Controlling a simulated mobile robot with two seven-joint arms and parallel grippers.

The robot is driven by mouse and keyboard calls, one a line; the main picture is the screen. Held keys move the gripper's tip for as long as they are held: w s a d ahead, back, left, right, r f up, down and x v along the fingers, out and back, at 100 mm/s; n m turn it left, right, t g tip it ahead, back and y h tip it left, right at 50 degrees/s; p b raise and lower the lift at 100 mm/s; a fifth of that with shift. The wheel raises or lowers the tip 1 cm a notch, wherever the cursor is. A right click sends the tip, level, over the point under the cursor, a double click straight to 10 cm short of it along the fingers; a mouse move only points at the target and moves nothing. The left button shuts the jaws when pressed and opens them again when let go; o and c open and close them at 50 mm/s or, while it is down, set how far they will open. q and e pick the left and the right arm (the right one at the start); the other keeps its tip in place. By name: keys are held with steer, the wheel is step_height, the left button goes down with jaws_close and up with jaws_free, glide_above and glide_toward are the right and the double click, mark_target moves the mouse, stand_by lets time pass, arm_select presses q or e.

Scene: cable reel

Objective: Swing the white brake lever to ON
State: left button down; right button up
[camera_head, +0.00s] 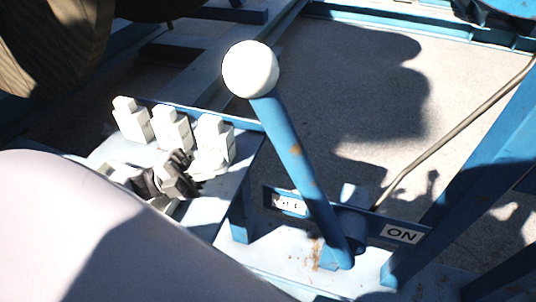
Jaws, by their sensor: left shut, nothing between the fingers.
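The brake lever is a blue, rust-marked shaft (292,150) topped by a round white knob (250,69). It rises from a pivot near the blue base and leans to the left in the head view. A white ON label (402,234) is on the bar to the right of the shaft. Another label (290,204), hard to read, is just left of the shaft. My left gripper (176,178), with dark fingers, is shut and empty, low and left of the lever and apart from it. My right gripper is not in view.
Several pale blocks (170,127) stand in a row on a plate behind my left gripper, very close to it. A large wooden reel (50,40) is at upper left. Blue frame beams (470,180) stand at right. Open concrete floor shows behind the lever.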

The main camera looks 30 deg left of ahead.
arm_select(q)
steer(key=p, duration=0.2)
glide_toward(283, 146)
steer(key=w+d, duration=0.3)
steer(key=w, duration=0.1)
steer(key=shift+w+d+f, duration=0.25)
steer(key=shift+d, duration=0.2)
steer(key=shift+d+r, duration=0.1)
steer(key=shift+r, duration=0.05)
steer(key=shift+g+y, duration=0.4)
steer(key=d+r+p, duration=0.2)
steer(key=d+p, duration=0.1)
steer(key=shift+w+d+r, duration=0.2)
steer(key=shift+w+r, duration=0.2)
steer(key=w+d, duration=0.3)
steer(key=d, duration=1)
steer(key=w+d+r, duration=0.1)
steer(key=w+d, duration=0.2)
steer(key=d, duration=1.1)
steer(key=shift+r, duration=0.15)
